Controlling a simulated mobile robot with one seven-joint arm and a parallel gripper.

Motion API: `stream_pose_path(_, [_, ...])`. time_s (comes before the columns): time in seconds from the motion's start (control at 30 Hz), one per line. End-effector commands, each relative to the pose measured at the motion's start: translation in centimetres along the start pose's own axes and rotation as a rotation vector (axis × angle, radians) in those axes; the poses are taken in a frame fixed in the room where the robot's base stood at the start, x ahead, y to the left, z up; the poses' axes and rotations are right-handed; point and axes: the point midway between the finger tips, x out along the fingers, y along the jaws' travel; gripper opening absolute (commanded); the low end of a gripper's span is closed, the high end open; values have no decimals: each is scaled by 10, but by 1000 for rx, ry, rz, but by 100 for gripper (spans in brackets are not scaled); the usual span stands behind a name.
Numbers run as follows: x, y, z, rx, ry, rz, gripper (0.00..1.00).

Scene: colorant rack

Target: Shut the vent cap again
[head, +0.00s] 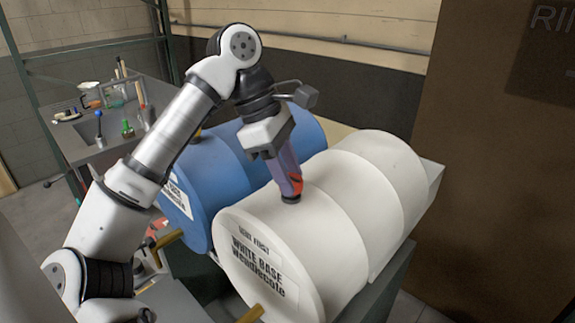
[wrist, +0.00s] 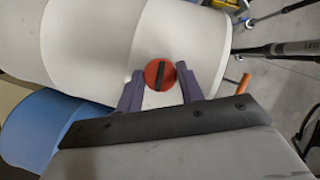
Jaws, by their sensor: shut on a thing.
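The vent cap (wrist: 160,75) is a round red cap with a dark bar across its top, on the upper side of the white drum (head: 340,215). In the wrist view the bar runs roughly up and down the picture. My gripper (wrist: 158,80) comes down from above and is shut on the cap, one purple-grey finger on each side. In the head view the fingers hide most of the cap, and only some red (head: 296,184) shows near the tips. A dark base shows under it on the drum.
A blue drum (head: 225,165) lies beside the white drum on the left. Yellow-brown handles (head: 250,314) stick out from the drum fronts. A grey workbench (head: 95,135) with bottles and small items stands behind at left. A brown panel (head: 495,150) is at right.

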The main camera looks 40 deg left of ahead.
Motion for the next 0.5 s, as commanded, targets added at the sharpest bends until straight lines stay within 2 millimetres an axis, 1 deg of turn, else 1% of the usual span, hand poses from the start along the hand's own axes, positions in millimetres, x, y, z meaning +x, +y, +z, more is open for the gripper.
stream_pose_path(0.2, [-2,1,0,65,2,-26,15])
stream_pose_path(0.5, [0,1,0,92,1,-37,15])
